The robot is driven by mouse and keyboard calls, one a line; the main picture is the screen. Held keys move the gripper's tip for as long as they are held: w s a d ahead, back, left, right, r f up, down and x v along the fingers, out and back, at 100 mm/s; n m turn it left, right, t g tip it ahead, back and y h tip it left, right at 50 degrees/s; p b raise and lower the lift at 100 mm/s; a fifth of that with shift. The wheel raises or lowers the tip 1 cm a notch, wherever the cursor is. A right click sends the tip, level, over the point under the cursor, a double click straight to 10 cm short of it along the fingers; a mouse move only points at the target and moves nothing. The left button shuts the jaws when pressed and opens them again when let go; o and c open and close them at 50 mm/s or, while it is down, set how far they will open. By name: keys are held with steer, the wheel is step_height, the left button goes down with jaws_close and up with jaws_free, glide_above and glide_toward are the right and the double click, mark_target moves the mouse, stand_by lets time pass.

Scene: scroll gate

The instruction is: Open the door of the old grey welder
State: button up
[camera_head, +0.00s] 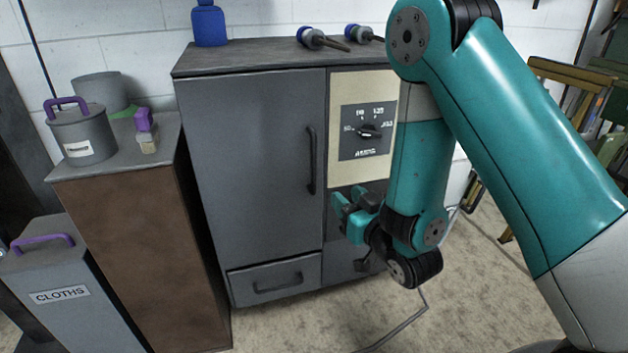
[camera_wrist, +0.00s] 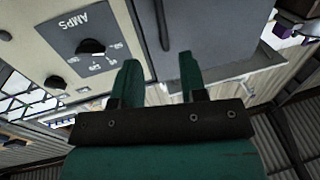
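The grey welder's door (camera_head: 250,165) is shut, with a dark vertical bar handle (camera_head: 311,160) near its right edge. The door (camera_wrist: 218,30) and the handle (camera_wrist: 162,24) also show in the wrist view. Right of the door is a cream panel (camera_head: 363,84) with an amps dial (camera_head: 369,132). My gripper (camera_head: 347,214) is below and to the right of the handle, apart from it, in front of the lower right of the cabinet. In the wrist view its two fingers (camera_wrist: 159,82) stand apart with nothing between them.
A drawer (camera_head: 276,281) with its own handle lies under the door. A brown cabinet (camera_head: 135,240) stands close on the left, carrying a grey pot (camera_head: 82,135) and a purple-handled brush (camera_head: 147,130). A blue bottle (camera_head: 208,24) and connectors (camera_head: 318,39) sit on top. Floor in front shows free room.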

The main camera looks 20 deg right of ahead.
mark_target(315, 168)
steer(key=w+p, duration=0.1)
steer(key=w, duration=0.3)
steer(key=w+a+p, duration=0.1)
steer(key=w, duration=0.3)
steer(key=w+a+p, duration=0.1)
steer(key=w, duration=0.3)
steer(key=shift+a+r, duration=0.25)
steer(key=shift+r, duration=0.15)
steer(key=w+p, duration=0.1)
steer(key=p, duration=0.1)
steer(key=shift+w+a+f+p, duration=0.15)
steer(key=shift+w+p, duration=0.15)
steer(key=shift+w, duration=0.1)
steer(key=shift+w+f+p, duration=0.2)
steer(key=shift+w+p, duration=0.1)
steer(key=shift+p, duration=0.05)
steer(key=shift+c, duration=0.2)
jaws_close()
